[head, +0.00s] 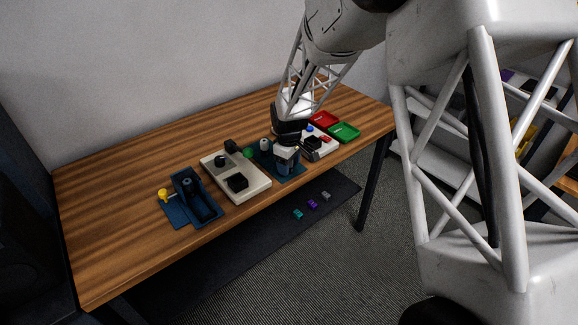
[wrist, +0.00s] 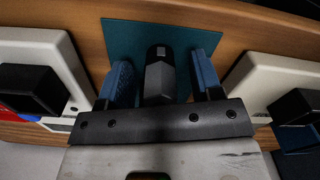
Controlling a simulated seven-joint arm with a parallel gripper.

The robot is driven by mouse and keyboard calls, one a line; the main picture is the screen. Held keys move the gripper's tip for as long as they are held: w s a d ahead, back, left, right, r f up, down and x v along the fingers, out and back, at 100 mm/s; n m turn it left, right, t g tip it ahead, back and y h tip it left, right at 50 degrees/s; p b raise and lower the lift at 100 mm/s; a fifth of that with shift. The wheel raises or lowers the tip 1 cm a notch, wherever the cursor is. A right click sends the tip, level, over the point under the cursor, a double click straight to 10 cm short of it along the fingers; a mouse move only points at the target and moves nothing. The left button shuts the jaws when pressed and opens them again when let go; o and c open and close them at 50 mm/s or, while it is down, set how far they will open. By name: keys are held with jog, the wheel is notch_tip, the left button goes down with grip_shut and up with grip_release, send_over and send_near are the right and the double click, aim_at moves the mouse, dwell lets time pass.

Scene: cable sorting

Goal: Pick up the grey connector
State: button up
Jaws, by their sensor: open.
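My gripper (head: 287,166) is low over the teal mat (head: 296,178) on the table, seen from the side in the head view. In the wrist view its two blue fingers are apart, and a grey connector (wrist: 158,80) with a black end stands between them. A gap shows on each side of the connector, so the fingers do not appear to touch it. The teal mat (wrist: 115,40) lies beneath it. In the head view I cannot clearly make out the connector behind the fingers.
A white board (head: 256,188) with black blocks lies left of the mat, and a dark blue tray (head: 205,207) lies further left. Red (head: 323,119) and green (head: 345,131) trays are to the right. Small coloured pieces (head: 312,203) lie below the table. Bare wood is free behind.

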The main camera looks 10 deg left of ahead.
jog(key=c, duration=1)
jog(key=shift+r, duration=0.15)
jog(key=shift+r, duration=0.9)
jog(key=shift+s+d+r, duration=0.1)
jog(key=shift+s+r, duration=0.15)
jog(key=shift+r, duration=0.55)
jog(key=s+d, duration=0.1)
jog(key=s, duration=0.3)
jog(key=s+d+r, duration=0.1)
jog(key=s+d, duration=0.1)
jog(key=s, duration=0.3)
jog(key=s+d, duration=0.2)
jog(key=s, duration=0.3)
jog(key=shift+s+d+r, duration=0.15)
jog(key=shift+s, duration=0.1)
jog(key=shift+r, duration=0.1)
